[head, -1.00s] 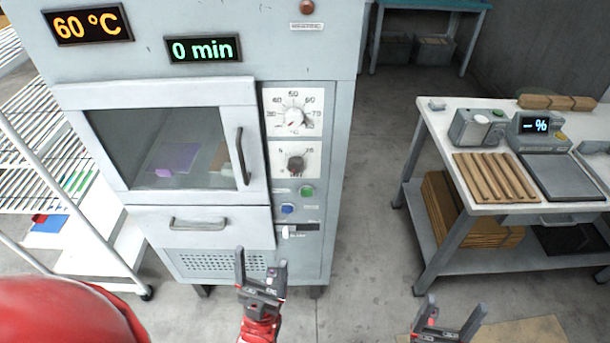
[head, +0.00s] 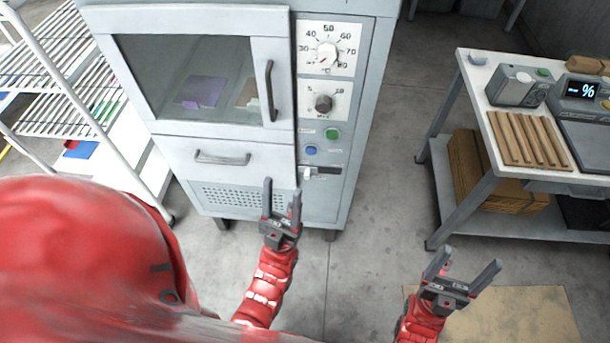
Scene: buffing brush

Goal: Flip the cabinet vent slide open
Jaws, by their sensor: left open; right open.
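The grey cabinet (head: 222,141) stands ahead with a glass door and a control panel on its right. The vent slide (head: 307,173) is a small white tab at the left end of a dark slot (head: 326,170), low on the panel under the blue button. My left gripper (head: 282,193) is open and empty, just below and left of the slide in the picture; I cannot tell how far in front of the cabinet it is. My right gripper (head: 469,266) is open and empty, low over the floor to the right.
A dial (head: 327,54), a smaller knob (head: 323,103), a green button (head: 332,134) and a blue button (head: 311,150) sit above the slot. A white rack (head: 75,60) stands at left. A workbench (head: 470,75) with wood strips stands at right. Floor between is clear.

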